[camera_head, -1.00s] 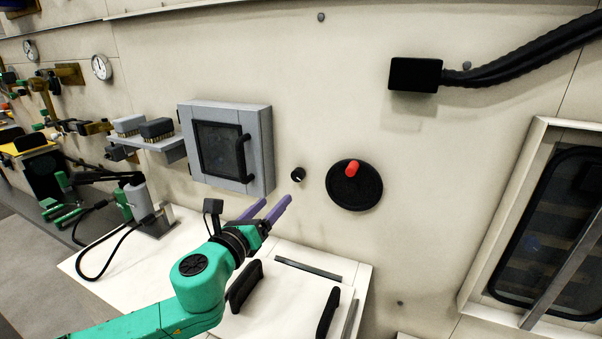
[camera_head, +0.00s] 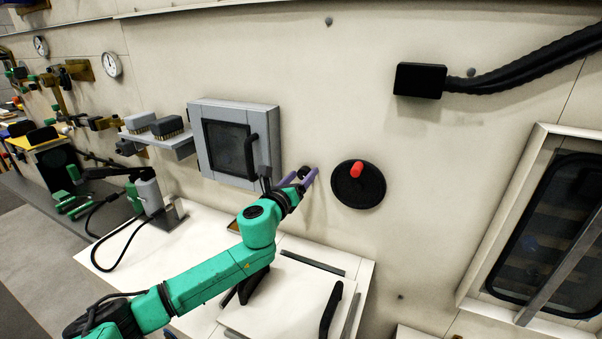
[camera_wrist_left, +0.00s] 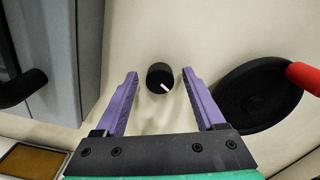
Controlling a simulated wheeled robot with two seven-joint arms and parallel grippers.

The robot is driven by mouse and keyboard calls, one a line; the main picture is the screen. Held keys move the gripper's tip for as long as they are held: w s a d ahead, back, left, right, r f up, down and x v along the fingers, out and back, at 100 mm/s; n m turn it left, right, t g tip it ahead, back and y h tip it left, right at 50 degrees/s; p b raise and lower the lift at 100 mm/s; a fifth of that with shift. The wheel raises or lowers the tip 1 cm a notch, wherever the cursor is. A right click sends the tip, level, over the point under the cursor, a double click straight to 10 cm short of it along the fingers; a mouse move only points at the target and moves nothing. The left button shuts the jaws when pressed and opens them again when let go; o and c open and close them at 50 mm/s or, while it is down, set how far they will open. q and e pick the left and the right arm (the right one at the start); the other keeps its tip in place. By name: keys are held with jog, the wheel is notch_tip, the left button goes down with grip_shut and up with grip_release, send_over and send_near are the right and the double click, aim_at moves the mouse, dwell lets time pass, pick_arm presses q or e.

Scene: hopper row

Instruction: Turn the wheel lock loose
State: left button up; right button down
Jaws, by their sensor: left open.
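A small black knob (camera_wrist_left: 160,77) with a white mark stands out from the pale wall. In the wrist view it shows between the two purple fingertips of my left gripper (camera_wrist_left: 160,74), with a gap on both sides. My left gripper (camera_head: 305,172) is open and empty; in the head view its fingers partly cover the knob. How far the tips reach along the knob is hard to tell. A black wheel (camera_head: 350,191) with a red handle (camera_head: 356,169) sits on the wall just right of the gripper, and shows in the wrist view (camera_wrist_left: 240,92). My right gripper is not in view.
A grey wall cabinet (camera_head: 265,122) with a black handle is close on the left of the gripper. A white worktop (camera_head: 215,225) with black handles lies below. A black cable box (camera_head: 420,80) is up right, and a framed window (camera_head: 480,240) is far right. The wall between is clear.

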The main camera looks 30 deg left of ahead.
pick_arm(q)
jog(key=shift+s+r, duration=0.1)
jog(key=c, duration=0.3)
grip_shut()
jog(key=shift+n, duration=0.3)
jog(key=n, duration=0.5)
jog(key=shift+a, duration=0.1)
jog(key=n, duration=0.6)
jog(key=shift+n, duration=0.4)
jog(key=n+p, duration=0.1)
jog(key=n, duration=0.4)
jog(key=shift+n, duration=0.3)
jog(key=n, duration=0.3)
jog(key=n+p, duration=0.1)
jog(key=n, duration=0.1)
jog(key=shift+f+n, duration=0.2)
jog(key=shift+n, duration=0.2)
